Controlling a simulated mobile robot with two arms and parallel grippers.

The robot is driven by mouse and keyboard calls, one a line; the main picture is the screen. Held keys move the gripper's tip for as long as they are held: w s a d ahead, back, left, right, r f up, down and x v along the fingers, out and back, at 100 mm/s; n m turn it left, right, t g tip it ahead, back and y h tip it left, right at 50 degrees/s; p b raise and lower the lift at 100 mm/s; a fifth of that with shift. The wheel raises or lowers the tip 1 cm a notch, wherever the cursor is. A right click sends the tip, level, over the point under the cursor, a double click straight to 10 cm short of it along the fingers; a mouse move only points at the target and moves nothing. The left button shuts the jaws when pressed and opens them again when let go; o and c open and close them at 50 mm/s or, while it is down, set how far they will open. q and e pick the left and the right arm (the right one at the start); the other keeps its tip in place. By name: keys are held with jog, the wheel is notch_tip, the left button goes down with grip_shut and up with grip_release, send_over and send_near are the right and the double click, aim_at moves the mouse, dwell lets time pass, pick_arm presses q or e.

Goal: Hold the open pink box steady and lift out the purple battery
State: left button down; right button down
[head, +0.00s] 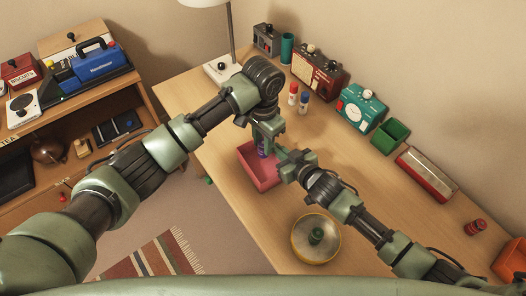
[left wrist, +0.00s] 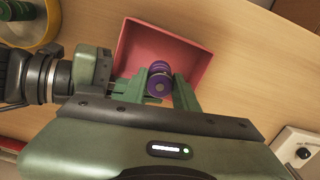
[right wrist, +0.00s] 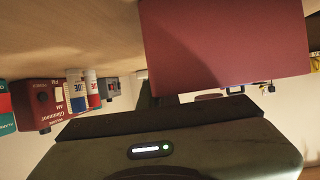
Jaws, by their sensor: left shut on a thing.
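The open pink box (head: 262,177) stands on the desk near its left edge; its inside shows in the left wrist view (left wrist: 165,48) and an outer wall fills much of the right wrist view (right wrist: 225,40). My left gripper (head: 264,142) is shut on the purple battery (left wrist: 160,80), which is between its fingers over the box. The battery shows only partly in the head view (head: 262,150). My right gripper (head: 284,168) is at the box's right side. Its fingertips are mostly hidden, so I cannot tell whether it grips the wall.
A round yellow-rimmed tray (head: 296,250) with a green item stands nearer on the desk. Two small bottles (head: 299,97), radios (head: 318,72), a teal clock radio (head: 360,108), a green open box (head: 390,137) and a lamp base (head: 221,68) line the back.

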pick_arm(q)
jog(key=shift+r, duration=1.25)
pick_arm(e)
jog(key=c, duration=1.6)
grip_release()
jog(key=v, duration=1.2)
